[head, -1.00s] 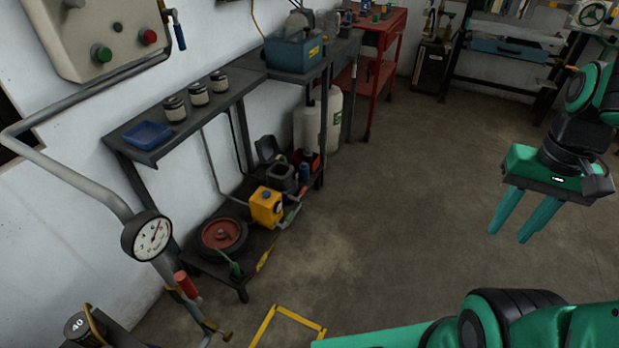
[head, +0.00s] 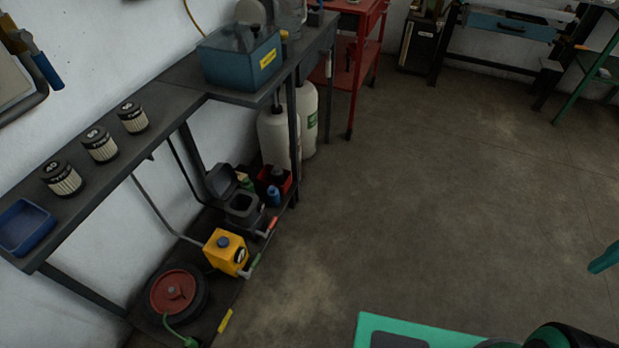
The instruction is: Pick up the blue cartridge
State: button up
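No cartridge on the benches clearly reads as blue. Only a green fingertip of my gripper (head: 604,260) shows at the right edge, over the floor and far from the shelf. Its opening is out of frame.
A blue tray (head: 24,228) sits at the shelf's near end. Below are a yellow unit (head: 226,252), a red wheel-like reel (head: 175,291) and white jugs (head: 279,140). The floor (head: 430,200) to the right is clear.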

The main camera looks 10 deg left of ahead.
aim_at(272, 192)
jog(key=u, duration=0.1)
jog(key=i, duration=1.2)
jog(key=u, duration=0.4)
